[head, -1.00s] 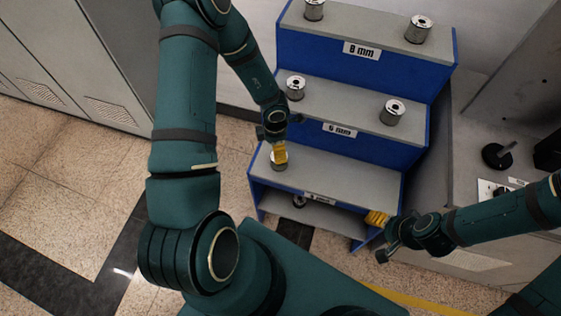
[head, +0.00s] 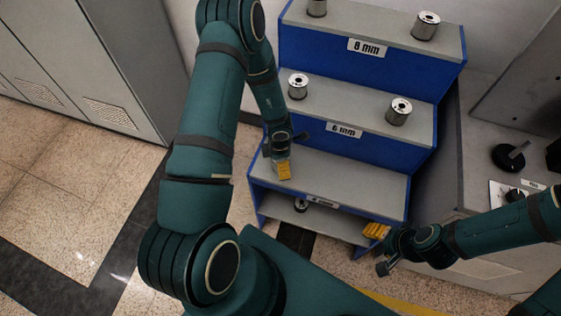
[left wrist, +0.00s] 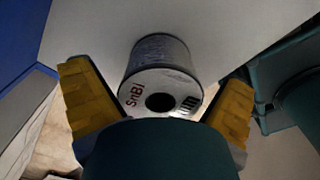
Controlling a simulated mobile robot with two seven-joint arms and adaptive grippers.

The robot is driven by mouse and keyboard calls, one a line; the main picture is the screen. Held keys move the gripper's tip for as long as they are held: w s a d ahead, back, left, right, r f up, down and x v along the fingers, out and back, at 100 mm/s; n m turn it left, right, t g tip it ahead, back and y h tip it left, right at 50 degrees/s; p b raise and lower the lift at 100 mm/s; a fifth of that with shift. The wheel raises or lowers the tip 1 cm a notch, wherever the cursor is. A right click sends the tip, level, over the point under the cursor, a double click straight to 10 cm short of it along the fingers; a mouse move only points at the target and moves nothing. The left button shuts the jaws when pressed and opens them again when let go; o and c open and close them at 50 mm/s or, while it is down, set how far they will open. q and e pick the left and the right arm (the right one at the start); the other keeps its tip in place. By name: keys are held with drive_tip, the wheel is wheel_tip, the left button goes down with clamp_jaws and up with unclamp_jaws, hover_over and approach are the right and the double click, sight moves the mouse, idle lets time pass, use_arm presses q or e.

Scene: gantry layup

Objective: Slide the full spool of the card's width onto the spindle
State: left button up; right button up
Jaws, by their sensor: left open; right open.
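My left gripper (head: 284,172) is open over the lowest grey step of the stepped rack. In the left wrist view, a wire spool (left wrist: 158,55) with a pale printed face and dark centre hole lies between the open yellow fingers. I see no clear grip on it. In the head view that spool is mostly hidden by the gripper. Other spools stand on the 8 mm step (head: 425,26) and the 6 mm step (head: 400,111). My right gripper (head: 376,231) is open and empty beside the rack's lower right corner. A black disc with a rod (head: 509,156), possibly the spindle, stands at right.
Another spool (head: 301,205) sits on the low shelf under the bottom step. The lowest step's label is too small to read. A grey bench (head: 465,185) with a knob panel (head: 508,193) is at right. Grey cabinets (head: 90,60) stand at left.

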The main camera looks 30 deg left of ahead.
use_arm(q)
drive_tip(key=c, duration=1.4)
drive_tip(key=shift+o, duration=0.2)
